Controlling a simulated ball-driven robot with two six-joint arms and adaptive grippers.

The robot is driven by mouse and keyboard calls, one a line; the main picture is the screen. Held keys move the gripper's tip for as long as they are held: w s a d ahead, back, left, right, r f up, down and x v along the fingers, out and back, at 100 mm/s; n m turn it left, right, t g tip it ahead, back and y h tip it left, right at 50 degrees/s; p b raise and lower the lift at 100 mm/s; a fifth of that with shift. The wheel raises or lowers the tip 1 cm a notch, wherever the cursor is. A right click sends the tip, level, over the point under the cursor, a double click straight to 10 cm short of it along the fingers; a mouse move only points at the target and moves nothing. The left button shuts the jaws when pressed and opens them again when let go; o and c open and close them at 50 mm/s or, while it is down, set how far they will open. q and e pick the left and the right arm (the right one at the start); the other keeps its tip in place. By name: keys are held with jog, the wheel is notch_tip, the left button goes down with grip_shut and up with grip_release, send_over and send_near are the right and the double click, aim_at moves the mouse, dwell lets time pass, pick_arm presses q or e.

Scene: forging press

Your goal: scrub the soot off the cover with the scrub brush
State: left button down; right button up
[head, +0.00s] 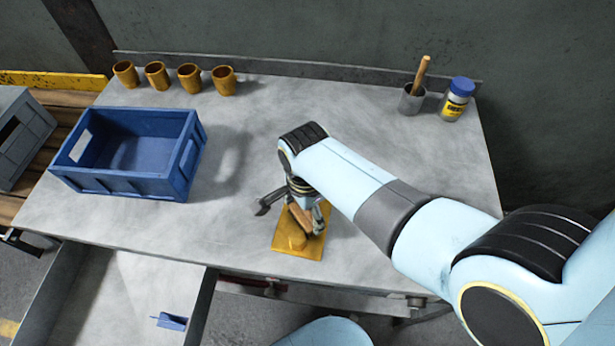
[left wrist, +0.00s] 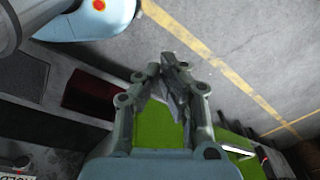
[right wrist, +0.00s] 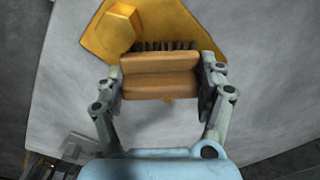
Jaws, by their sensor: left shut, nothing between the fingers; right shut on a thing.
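The cover is a flat yellow plate (head: 312,247) with a raised hexagonal knob, lying near the front edge of the bench; it also shows in the right wrist view (right wrist: 185,22). My right gripper (right wrist: 160,82) is shut on the scrub brush (right wrist: 160,75), a wooden block with dark bristles pointing at the cover. The brush is over the plate beside the knob; I cannot tell if the bristles touch it. In the head view my right arm partly hides the brush. No soot stands out clearly. My left gripper (left wrist: 176,68) is shut and empty, away from the bench top.
A blue crate (head: 120,182) stands at the left of the bench. Several brown cups (head: 190,78) line the back. A grey cup (head: 411,101) with a wooden handle and a blue-lidded jar (head: 456,100) stand back right. An open drawer (head: 130,290) juts out front left.

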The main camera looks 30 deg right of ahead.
jog(key=shift+s, duration=0.25)
jog(key=shift+w+d, duration=0.2)
jog(key=shift+w, duration=0.15)
jog(key=shift+w+d+r+b, duration=0.1)
jog(key=shift+w+d+b, duration=0.1)
jog(key=shift+w+d, duration=0.4)
jog(key=shift+w+d+r+b, duration=0.15)
jog(key=shift+w+d, duration=0.25)
jog(key=shift+w, duration=0.4)
jog(key=shift+w+d+f+b, duration=0.15)
jog(key=shift+w+d+b, duration=0.2)
jog(key=shift+w+d, duration=0.35)
jog(key=shift+w+d+f+b, duration=0.15)
jog(key=shift+w+d+b, duration=0.25)
jog(key=shift+w, duration=0.35)
jog(key=shift+r, duration=0.1)
notch_tip(320, 180, up, 3)
jog(key=p, duration=0.2)
jog(key=shift+r+p, duration=0.1)
jog(key=shift+p, duration=0.2)
jog(key=shift+r, duration=1.4)
